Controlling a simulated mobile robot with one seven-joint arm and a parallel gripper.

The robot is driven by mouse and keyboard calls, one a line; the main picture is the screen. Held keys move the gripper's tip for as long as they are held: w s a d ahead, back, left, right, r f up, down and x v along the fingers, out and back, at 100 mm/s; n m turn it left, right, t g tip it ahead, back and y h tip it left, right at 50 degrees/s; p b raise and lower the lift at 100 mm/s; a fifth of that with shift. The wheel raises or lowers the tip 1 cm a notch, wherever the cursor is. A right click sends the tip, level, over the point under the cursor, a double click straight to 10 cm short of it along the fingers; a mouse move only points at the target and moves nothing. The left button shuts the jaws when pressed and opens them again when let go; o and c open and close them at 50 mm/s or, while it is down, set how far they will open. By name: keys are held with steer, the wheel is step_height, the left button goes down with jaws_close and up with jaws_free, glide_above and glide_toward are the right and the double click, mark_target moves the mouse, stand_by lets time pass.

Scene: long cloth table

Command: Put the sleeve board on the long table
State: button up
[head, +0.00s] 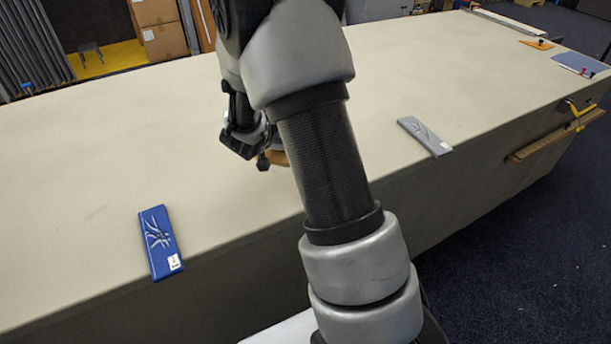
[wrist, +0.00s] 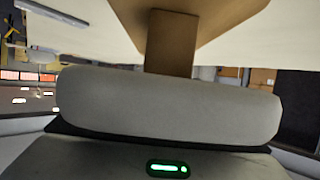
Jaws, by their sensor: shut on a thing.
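The sleeve board shows in the wrist view as a grey padded top (wrist: 168,104), a short wooden post and a tan wooden base (wrist: 205,14). The wrist picture is upside down, with the cream tabletop at its top. In the head view only a small tan part of the sleeve board (head: 277,158) shows, the rest hidden behind my arm. My gripper (head: 255,151) is shut on the sleeve board over the long table (head: 85,165). I cannot tell whether the base touches the cloth. The fingertips are mostly hidden.
A blue flat case (head: 159,240) lies near the table's front edge at left. A grey flat case (head: 424,136) lies near the edge at right. An orange piece (head: 537,44) and a clipboard-like item (head: 580,64) lie at the far right.

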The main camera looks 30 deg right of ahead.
steer(key=d+m+g+h, duration=0.1)
steer(key=d+r+m+g+h+b, duration=0.1)
steer(key=d+m+g, duration=0.1)
steer(key=shift+s+d+h, duration=0.1)
steer(key=shift+d+h, duration=0.1)
steer(key=shift+h, duration=0.1)
steer(key=m+g, duration=0.1)
steer(key=s+f+m+g+h+b, duration=0.1)
steer(key=m+g, duration=0.1)
steer(key=g, duration=0.1)
steer(key=shift+s+d+f+m, duration=0.3)
steer(key=shift+f+m, duration=0.05)
steer(key=shift+m, duration=0.05)
steer(key=a+f+m+g, duration=0.1)
steer(key=s+a+f+m+g+b, duration=0.1)
steer(key=shift+f+g+h, duration=0.25)
steer(key=shift+g+h, duration=0.15)
step_height(320, 180, down, 5)
steer(key=shift+f, duration=0.1)
steer(key=shift+f+b, duration=0.4)
steer(key=shift+f, duration=1.7)
steer(key=o, duration=1.7)
steer(key=shift+a+f, duration=0.1)
steer(key=shift+f, duration=0.05)
steer(key=shift+c, duration=0.2)
